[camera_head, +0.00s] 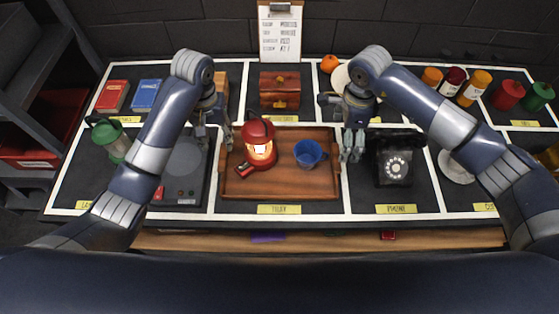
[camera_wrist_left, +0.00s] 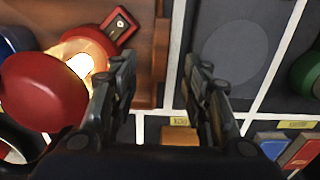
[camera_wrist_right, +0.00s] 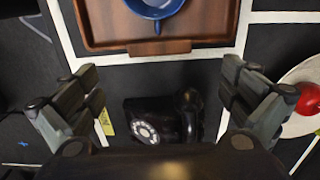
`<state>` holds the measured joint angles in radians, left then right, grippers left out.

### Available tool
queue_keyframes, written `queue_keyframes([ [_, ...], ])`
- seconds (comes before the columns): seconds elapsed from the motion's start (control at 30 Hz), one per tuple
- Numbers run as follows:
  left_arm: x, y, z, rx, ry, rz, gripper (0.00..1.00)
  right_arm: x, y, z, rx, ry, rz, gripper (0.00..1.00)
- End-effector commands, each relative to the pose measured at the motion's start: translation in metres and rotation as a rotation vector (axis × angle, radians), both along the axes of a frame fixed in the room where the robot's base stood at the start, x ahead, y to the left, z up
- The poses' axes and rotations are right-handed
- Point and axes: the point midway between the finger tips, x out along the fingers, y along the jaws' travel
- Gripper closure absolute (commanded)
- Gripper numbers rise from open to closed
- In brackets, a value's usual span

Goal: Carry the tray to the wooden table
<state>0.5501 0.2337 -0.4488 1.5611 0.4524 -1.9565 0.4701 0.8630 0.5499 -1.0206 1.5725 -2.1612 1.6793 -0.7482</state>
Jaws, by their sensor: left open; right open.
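The brown wooden tray (camera_head: 285,191) lies on the dark bench, with a lit red lantern (camera_head: 260,146) and a blue mug (camera_head: 309,153) on it. My left gripper (camera_head: 214,133) is open at the tray's left side, and in the left wrist view its fingers (camera_wrist_left: 165,80) point down near the tray's side handle (camera_wrist_left: 161,48). My right gripper (camera_head: 352,147) is open at the tray's right side. In the right wrist view, the other handle (camera_wrist_right: 160,47) lies ahead of the spread fingers (camera_wrist_right: 163,90). Neither gripper holds anything.
A black telephone (camera_head: 395,162) stands right of the tray, close to my right gripper. A grey turntable-like device (camera_head: 183,165) and green lantern (camera_head: 111,140) stand left. A wooden box (camera_head: 279,90) is behind the tray. A wooden strip (camera_head: 330,243) runs below the bench's front edge.

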Motion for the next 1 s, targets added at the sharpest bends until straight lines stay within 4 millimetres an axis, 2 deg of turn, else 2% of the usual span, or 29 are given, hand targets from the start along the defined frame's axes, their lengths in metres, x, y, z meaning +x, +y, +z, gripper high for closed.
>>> queue_keyframes([
  [0.3,-0.001,0.000,-0.058,0.001,0.005,0.001,0.57,-0.002,0.000,-0.058,0.000,0.005,-0.001,0.00],
  [0.5,-0.001,0.001,-0.085,0.002,0.003,0.001,0.57,-0.001,0.000,-0.084,0.000,0.002,0.000,0.00],
  [0.7,0.000,0.001,-0.095,0.001,0.001,0.000,0.57,0.000,0.000,-0.095,0.000,0.000,0.001,0.00],
  [0.97,0.000,0.000,-0.096,0.001,0.001,0.000,0.57,0.000,0.000,-0.095,-0.001,-0.001,0.002,0.00],
  [1.0,0.000,0.000,-0.096,0.001,0.001,0.000,0.63,0.000,0.000,-0.095,-0.001,-0.001,0.001,0.07],
])
